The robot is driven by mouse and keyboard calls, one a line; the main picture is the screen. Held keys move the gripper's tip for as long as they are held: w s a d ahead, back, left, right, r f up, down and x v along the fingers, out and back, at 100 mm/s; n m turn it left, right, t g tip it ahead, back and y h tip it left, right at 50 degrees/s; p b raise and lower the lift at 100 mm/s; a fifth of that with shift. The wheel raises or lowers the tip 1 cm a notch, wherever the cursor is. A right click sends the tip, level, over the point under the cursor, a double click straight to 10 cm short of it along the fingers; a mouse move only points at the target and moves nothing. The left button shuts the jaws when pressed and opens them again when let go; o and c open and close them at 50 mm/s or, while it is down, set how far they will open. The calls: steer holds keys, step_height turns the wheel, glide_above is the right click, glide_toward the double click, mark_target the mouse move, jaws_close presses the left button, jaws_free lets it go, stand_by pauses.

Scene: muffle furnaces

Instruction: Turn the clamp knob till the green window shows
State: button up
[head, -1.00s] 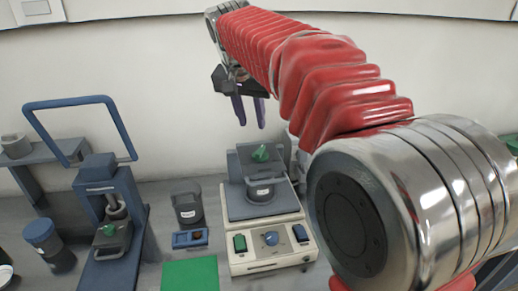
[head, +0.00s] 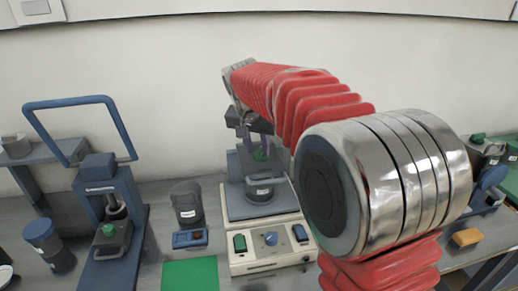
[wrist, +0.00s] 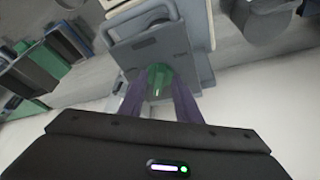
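A green knob (head: 259,154) tops a grey pot (head: 260,189) with a white label, on the grey plate of a beige instrument (head: 272,262). It also shows in the wrist view (wrist: 159,77). I take it for the clamp knob. My gripper (head: 257,147) points down over it with two purple fingers. In the wrist view the fingers (wrist: 159,88) are apart, one on each side of the green knob. I cannot tell whether they touch it. No green window can be made out; the fingers partly hide the knob.
A blue press (head: 107,205) with a raised handle stands left. A dark pot (head: 187,204) and a green mat (head: 190,275) lie between. A yellow block (head: 466,237) lies right.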

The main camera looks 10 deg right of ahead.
steer(key=shift+w+d+f, duration=0.1)
steer(key=shift+f, duration=0.35)
